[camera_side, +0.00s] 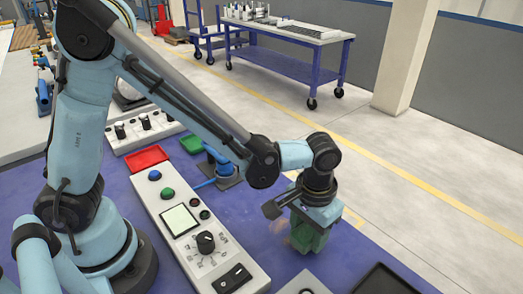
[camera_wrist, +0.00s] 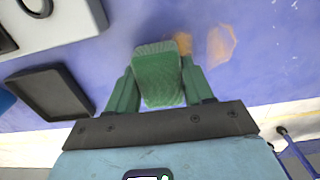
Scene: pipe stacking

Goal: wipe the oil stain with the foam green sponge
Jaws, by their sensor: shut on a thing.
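My gripper (camera_wrist: 158,70) is shut on the green foam sponge (camera_wrist: 158,80), which sits between its two green fingers in the wrist view. The oil stain (camera_wrist: 221,45) is an orange-brown patch on the blue table top, just right of the sponge in the wrist view. A smaller brown part of it shows right at the sponge's upper right edge. In the side view my gripper (camera_side: 308,236) points down low over the table, and a faint brownish patch (camera_side: 279,226) shows at its left. Whether the sponge touches the table is hard to tell.
A control panel (camera_side: 183,222) with knobs and buttons stands left of my gripper in the side view. A black tray (camera_wrist: 48,92) lies left of the sponge in the wrist view. A red tray (camera_side: 147,158) and a green tray (camera_side: 192,144) are farther back.

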